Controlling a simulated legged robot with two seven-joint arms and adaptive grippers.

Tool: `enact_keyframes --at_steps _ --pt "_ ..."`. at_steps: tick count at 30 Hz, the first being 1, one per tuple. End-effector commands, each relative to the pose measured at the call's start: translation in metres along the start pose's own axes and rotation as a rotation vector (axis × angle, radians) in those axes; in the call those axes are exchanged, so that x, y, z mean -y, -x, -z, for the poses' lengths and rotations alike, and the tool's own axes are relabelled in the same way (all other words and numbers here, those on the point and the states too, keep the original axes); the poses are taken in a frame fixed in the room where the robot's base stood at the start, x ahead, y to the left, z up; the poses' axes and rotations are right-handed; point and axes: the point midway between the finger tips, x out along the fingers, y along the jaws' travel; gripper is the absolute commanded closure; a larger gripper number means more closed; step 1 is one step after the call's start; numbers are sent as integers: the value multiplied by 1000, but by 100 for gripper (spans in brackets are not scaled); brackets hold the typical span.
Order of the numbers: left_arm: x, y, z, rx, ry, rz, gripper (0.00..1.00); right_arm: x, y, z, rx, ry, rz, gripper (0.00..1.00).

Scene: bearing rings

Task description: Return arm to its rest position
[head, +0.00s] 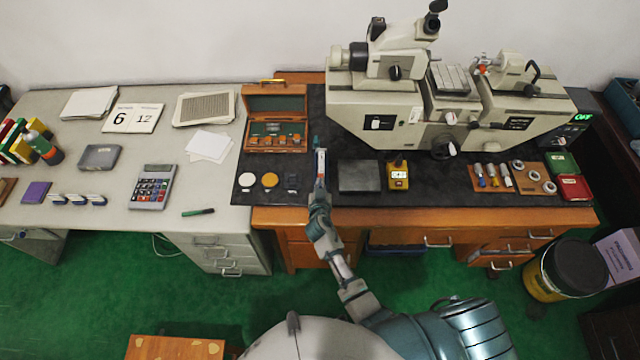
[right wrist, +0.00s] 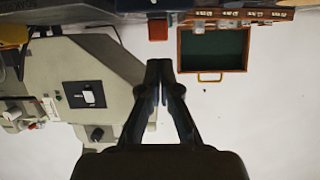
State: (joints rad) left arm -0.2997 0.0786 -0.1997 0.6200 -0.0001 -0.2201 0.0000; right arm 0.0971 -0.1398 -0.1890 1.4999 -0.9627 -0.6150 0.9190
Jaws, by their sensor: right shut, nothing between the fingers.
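My right arm (head: 325,235) reaches up from the bottom of the head view over the front edge of the wooden bench. My right gripper (head: 317,142) is at its far end, above the dark mat, between the open wooden case and the grey block. In the right wrist view its two dark fingers (right wrist: 159,72) meet at the tips, with nothing between them. My left gripper is not in view.
The dark mat (head: 335,146) bears the open wooden case (head: 276,103), a grey block (head: 359,177), a yellow device (head: 398,178) and a large measuring machine (head: 375,122). The wooden case (right wrist: 213,76) and machine (right wrist: 60,75) appear upside down in the right wrist view. Bearing rings (head: 534,177) lie at right.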

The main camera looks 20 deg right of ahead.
Motion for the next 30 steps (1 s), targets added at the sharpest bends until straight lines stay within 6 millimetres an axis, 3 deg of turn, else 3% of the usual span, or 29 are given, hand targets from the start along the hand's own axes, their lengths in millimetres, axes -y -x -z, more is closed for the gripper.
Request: enact_keyframes --at_steps 3,20,23,25,30 --pt "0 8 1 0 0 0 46 0 5 8 1 0 0 100" --pt "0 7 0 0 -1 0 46 -3 6 6 6 2 -5 100" --pt "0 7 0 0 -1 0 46 -22 16 -5 48 5 -37 100" --pt "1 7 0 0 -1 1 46 -48 33 -22 120 13 -75 100" --pt "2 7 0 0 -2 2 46 -112 110 -73 401 76 -98 100"
